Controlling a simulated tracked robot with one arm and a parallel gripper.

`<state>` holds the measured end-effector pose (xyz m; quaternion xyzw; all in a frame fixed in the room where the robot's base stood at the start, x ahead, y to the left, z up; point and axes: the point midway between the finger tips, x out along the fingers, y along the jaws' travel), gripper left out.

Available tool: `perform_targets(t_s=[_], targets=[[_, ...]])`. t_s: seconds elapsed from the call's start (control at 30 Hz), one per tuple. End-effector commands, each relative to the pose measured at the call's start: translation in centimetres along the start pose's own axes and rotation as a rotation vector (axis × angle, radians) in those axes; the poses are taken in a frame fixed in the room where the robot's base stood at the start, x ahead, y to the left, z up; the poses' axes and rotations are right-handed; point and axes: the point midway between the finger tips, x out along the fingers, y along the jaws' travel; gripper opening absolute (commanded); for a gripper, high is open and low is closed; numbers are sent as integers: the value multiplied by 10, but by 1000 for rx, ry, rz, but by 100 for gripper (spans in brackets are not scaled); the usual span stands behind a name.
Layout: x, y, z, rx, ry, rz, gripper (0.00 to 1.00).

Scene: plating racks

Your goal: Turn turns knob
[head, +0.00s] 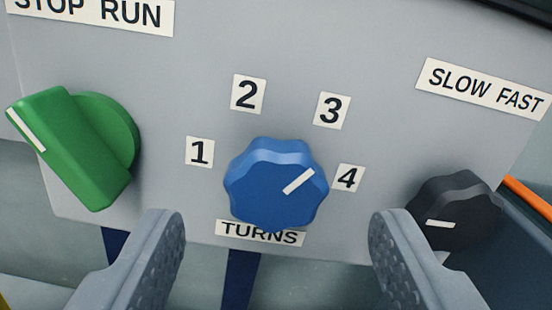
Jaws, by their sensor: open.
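The blue turns knob (268,190) is a scalloped dial in the middle of a grey panel, above the label TURNS (260,233). Number labels 1 (200,152), 2 (248,94), 3 (332,110) and 4 (347,178) ring it. Its white pointer line (299,181) slants up and right, between the 3 and 4 labels, nearer 4. My gripper (276,238) is open, with one finger low on each side of the knob. Neither finger touches it in this view, and nothing is between them.
A green lever knob (85,145) stands out at the left under a STOP RUN label (95,12). A black knob (455,212) sits at the right, close behind my right finger, below a SLOW FAST label (484,88). An orange strip (530,198) lies beyond the panel's right edge.

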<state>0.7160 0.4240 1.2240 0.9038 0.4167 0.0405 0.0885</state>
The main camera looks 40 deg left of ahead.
Motion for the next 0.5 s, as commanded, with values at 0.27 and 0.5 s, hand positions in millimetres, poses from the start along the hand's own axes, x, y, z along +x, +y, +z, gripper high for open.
perform_targets(t_s=[0.27,0.5], targets=[[24,0,1,0,-1,-1,58],[31,0,-2,-1,2,0,58]])
